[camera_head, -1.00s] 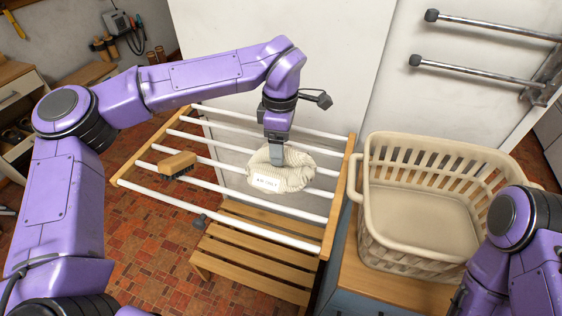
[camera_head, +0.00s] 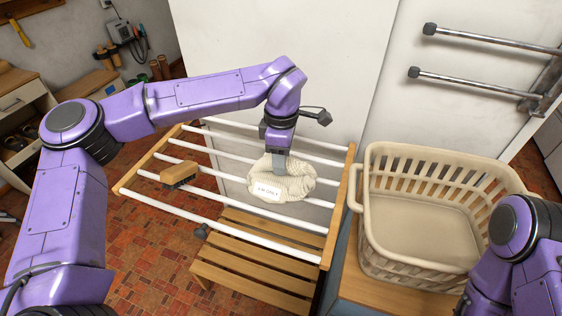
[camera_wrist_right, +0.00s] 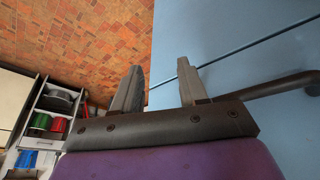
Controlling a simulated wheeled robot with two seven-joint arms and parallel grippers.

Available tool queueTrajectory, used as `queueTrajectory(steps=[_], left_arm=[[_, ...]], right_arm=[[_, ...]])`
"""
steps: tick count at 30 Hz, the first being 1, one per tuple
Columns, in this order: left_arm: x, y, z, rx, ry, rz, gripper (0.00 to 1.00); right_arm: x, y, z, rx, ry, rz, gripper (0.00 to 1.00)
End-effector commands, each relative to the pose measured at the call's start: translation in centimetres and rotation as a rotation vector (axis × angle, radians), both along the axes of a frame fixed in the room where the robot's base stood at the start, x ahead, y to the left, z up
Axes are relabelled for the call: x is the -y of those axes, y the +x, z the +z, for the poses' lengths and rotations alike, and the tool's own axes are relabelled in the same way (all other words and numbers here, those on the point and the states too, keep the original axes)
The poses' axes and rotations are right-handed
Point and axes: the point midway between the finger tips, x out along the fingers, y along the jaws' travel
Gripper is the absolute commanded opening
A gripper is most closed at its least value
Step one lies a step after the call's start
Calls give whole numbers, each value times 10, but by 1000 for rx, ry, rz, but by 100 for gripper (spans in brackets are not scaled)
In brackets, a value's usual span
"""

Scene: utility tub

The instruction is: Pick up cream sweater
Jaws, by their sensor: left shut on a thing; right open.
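The cream sweater (camera_head: 296,187) is a bunched ribbed knit bundle with a white label at its front. It shows in the head view over the white bars of the drying rack (camera_head: 245,237). My left gripper (camera_head: 279,164) comes down from above and is shut on the cream sweater; its fingertips are partly hidden in the knit. I cannot tell whether the sweater touches the bars. My right gripper (camera_wrist_right: 158,88) is open and empty in the right wrist view, beside a blue cabinet face.
A wooden brush (camera_head: 180,173) lies on the rack's left side. An empty beige laundry basket (camera_head: 361,200) stands on a wooden-topped cabinet to the right. A slatted wooden bench (camera_head: 250,262) is below the rack. Metal wall rails (camera_head: 480,86) are at upper right.

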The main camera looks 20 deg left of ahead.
Motion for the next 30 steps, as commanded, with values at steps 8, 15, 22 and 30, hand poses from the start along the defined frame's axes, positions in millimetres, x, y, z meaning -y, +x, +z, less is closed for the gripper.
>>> queueTrajectory(steps=[8, 15, 22, 30], left_arm=[[4, -3, 47, 5, 1, -4, 0], [41, -43, 102, 3, 2, -7, 0], [80, -85, 119, 5, 2, -5, 0], [95, -102, 128, 2, 0, 0, 0]], right_arm=[[0, 0, 50, 0, 0, 0, 43], [0, 0, 91, 0, 0, 0, 43], [0, 0, 95, 0, 0, 0, 43], [0, 0, 94, 0, 0, 0, 43]])
